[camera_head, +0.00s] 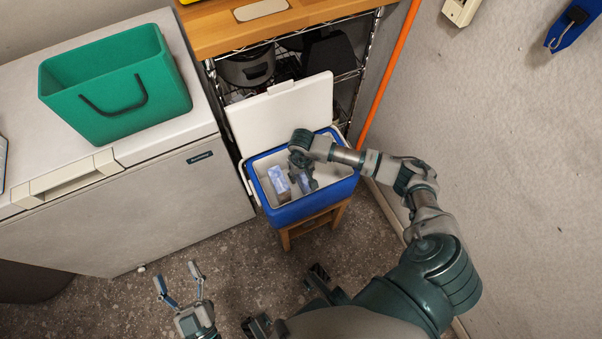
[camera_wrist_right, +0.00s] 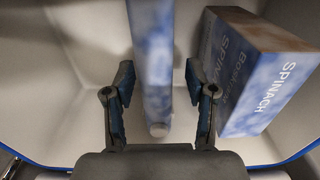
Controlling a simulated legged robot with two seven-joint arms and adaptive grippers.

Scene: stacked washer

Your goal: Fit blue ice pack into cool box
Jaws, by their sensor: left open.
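The cool box (camera_head: 320,201) is blue with a white lining, and its white lid (camera_head: 283,110) stands open behind it. My right gripper (camera_head: 306,182) reaches down into it. In the right wrist view my right gripper (camera_wrist_right: 159,78) is open, with its fingers on either side of the mottled blue ice pack (camera_wrist_right: 152,45). The pack is seen edge-on inside the box, with a gap to each finger. In the head view it is mostly hidden by the gripper. My left gripper (camera_head: 177,276) is open and empty, low over the floor at lower left.
A spinach carton (camera_wrist_right: 256,70) is in the cool box, right of the pack in the right wrist view. The cool box rests on a wooden stool (camera_head: 312,224). A white chest freezer (camera_head: 150,206) with a green bin (camera_head: 115,85) stands left. A wire rack is behind; a wall is right.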

